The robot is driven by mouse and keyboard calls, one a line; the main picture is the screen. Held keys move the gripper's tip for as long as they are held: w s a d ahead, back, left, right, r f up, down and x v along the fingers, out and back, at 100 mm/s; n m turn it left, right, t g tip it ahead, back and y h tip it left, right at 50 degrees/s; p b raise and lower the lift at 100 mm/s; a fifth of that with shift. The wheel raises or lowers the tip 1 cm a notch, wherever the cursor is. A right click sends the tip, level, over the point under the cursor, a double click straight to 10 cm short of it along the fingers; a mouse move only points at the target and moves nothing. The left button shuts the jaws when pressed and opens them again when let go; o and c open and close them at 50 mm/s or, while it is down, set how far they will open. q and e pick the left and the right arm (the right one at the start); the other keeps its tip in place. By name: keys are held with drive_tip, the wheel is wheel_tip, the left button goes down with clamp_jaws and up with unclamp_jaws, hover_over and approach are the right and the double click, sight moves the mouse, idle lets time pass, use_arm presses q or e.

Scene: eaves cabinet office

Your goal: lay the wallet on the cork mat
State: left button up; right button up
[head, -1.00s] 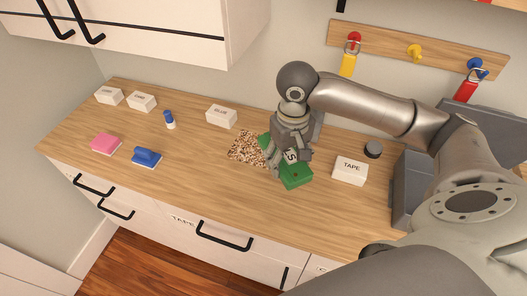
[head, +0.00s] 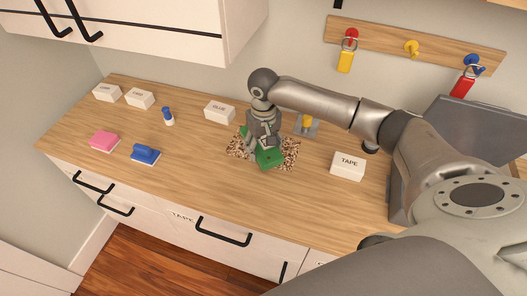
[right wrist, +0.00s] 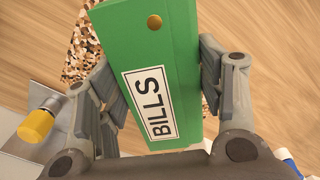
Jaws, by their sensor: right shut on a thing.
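The wallet is a green, flat block with a white label reading BILLS; it shows in the head view (head: 270,158) and fills the middle of the right wrist view (right wrist: 165,50). My right gripper (head: 264,142) is shut on it, with a finger on each long side in the right wrist view (right wrist: 160,95). The cork mat (head: 290,152) is a speckled brown patch on the counter. The wallet is over the mat and hides its middle; I cannot tell whether they touch. The mat also shows in the right wrist view (right wrist: 84,50). My left gripper is not in view.
A yellow knob on a grey plate (head: 307,121) stands just behind the mat. A TAPE box (head: 348,166) is to the right, a GLUE box (head: 219,111) behind left. A blue item (head: 145,154) and a pink block (head: 104,141) lie left. The counter front is clear.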

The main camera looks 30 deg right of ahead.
sight(263, 146)
drive_tip(key=shift+w+f, duration=0.1)
drive_tip(key=shift+f, duration=1.5)
drive_tip(key=shift+f, duration=0.1)
drive_tip(key=o, duration=1.1)
drive_tip(key=shift+c, duration=0.2)
wheel_tip(263, 146, up, 12)
drive_tip(key=shift+r, duration=0.15)
